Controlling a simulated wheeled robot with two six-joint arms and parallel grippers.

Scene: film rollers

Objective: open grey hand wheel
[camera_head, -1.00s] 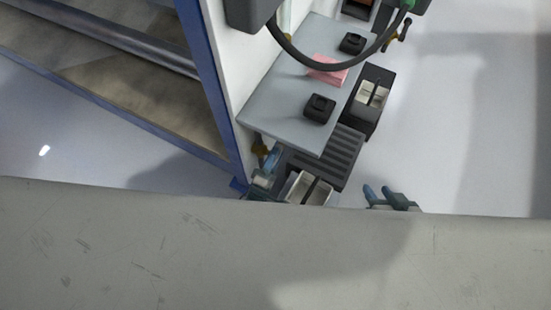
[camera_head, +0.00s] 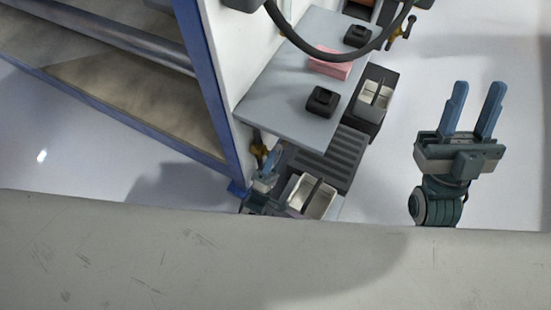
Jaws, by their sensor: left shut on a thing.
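My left gripper (camera_head: 270,160) is low beside the blue-edged white panel, at a small brass valve fitting (camera_head: 257,148). Its blue fingers are close together, shut on a small part at the fitting, where the grey hand wheel would be. The wheel itself is too small and hidden to make out clearly. My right gripper (camera_head: 473,108) is open and empty, its two blue fingers apart and pointing up the picture over the pale floor, well to the right of the valve.
A grey shelf (camera_head: 285,105) holds black blocks (camera_head: 322,101) and a pink block (camera_head: 331,66). A dark hose (camera_head: 330,56) curves above it. Another brass valve (camera_head: 401,30) sits at top right. A broad pale scratched surface (camera_head: 180,260) crosses the bottom. Floor at right is clear.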

